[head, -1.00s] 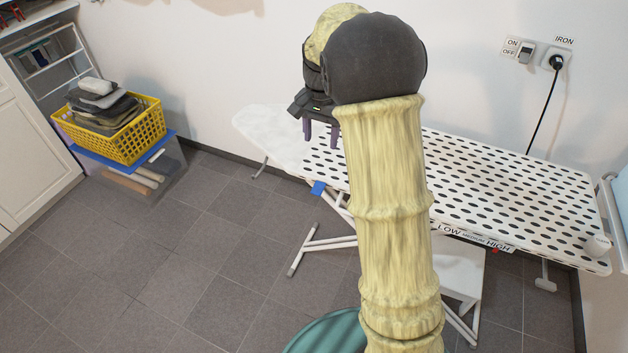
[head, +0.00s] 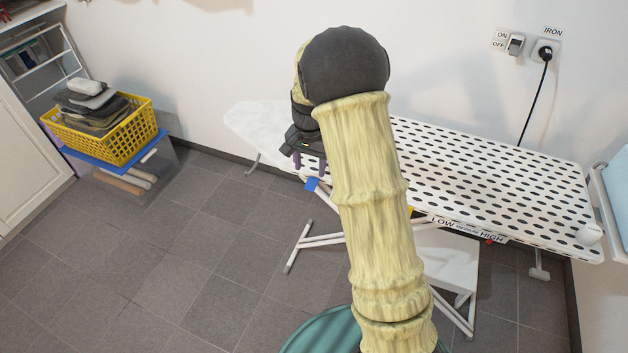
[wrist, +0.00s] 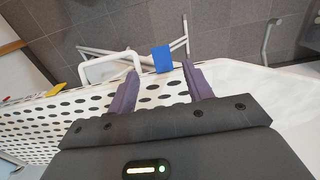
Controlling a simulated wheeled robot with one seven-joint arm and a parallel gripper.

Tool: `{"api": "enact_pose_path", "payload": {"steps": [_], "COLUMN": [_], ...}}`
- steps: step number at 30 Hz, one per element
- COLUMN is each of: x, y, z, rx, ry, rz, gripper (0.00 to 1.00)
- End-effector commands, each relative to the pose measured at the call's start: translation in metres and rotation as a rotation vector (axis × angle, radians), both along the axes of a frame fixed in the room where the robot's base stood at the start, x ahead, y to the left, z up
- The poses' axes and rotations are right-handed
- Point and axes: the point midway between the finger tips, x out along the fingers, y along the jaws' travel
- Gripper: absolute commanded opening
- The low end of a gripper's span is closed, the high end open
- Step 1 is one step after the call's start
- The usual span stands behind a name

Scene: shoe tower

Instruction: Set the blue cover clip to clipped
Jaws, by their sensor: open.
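The blue cover clip (head: 312,184) is a small blue tab at the front edge of the ironing board, left of my arm in the head view. In the wrist view the clip (wrist: 162,59) lies just beyond the board's edge, between and ahead of my fingertips. My gripper (head: 311,162) is above the board near that edge. In the wrist view its two purple fingers (wrist: 164,76) are apart with nothing between them. They look apart from the clip, though the gap is hard to judge. I cannot tell whether the clip is fastened.
The dotted ironing board (head: 500,165) runs along the wall, with a white end (head: 255,120) at left. Its white legs (head: 300,245) stand on grey tiles. The floor between is clear.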

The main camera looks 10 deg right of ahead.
Motion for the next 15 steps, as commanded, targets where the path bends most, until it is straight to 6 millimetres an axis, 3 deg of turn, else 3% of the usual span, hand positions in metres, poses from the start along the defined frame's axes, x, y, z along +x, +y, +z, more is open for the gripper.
{"api": "enact_pose_path", "payload": {"steps": [9,15], "x": [-0.001,0.0], "y": [0.002,0.003], "z": [-0.054,-0.065], "rx": [0.001,0.001], "ry": [0.003,0.001], "rz": [0.003,0.005], "gripper": [0.51,0.51]}}
